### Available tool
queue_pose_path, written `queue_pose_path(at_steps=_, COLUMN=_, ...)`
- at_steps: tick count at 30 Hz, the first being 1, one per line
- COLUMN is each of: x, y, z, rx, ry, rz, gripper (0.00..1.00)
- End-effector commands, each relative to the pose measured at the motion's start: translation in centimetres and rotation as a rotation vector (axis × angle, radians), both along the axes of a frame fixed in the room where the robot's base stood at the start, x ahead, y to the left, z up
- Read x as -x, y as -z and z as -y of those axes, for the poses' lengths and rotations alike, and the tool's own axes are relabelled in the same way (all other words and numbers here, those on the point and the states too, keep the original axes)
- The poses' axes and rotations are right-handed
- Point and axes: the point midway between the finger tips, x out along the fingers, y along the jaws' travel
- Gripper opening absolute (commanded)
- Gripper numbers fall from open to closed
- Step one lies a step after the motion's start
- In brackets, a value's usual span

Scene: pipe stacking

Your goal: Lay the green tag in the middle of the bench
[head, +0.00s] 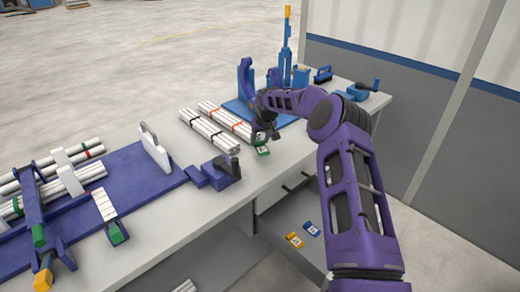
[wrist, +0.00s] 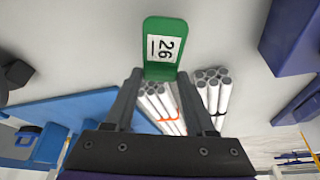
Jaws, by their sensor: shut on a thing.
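The green tag (wrist: 165,30) has a white label reading 26. My gripper (wrist: 160,74) is shut on its lower end in the wrist view, with one dark finger at each side. In the head view the tag (head: 263,151) hangs below my gripper (head: 263,141), close to the front edge of the grey bench (head: 262,178), right of the pipe bundles. I cannot tell whether it touches the bench top.
White pipe bundles with black bands (head: 208,131) and red bands (head: 226,120) lie beside my gripper. A blue clamp (head: 222,172) sits to the left. A purple rack (head: 140,178) with pipes fills the left side. Orange (head: 294,240) and blue tags (head: 311,228) lie below the bench top.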

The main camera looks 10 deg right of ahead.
Motion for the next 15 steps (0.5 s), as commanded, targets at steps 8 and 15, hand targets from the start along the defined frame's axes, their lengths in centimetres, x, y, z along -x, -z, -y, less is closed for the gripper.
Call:
queue_pose_path(at_steps=8, x=0.0, y=3.4, z=0.0, rx=-0.001, ry=0.001, rz=0.000, gripper=0.03)
queue_pose_path(at_steps=15, x=-0.1, y=4.0, z=0.0, rx=-0.001, ry=0.001, rz=0.003, gripper=0.03)
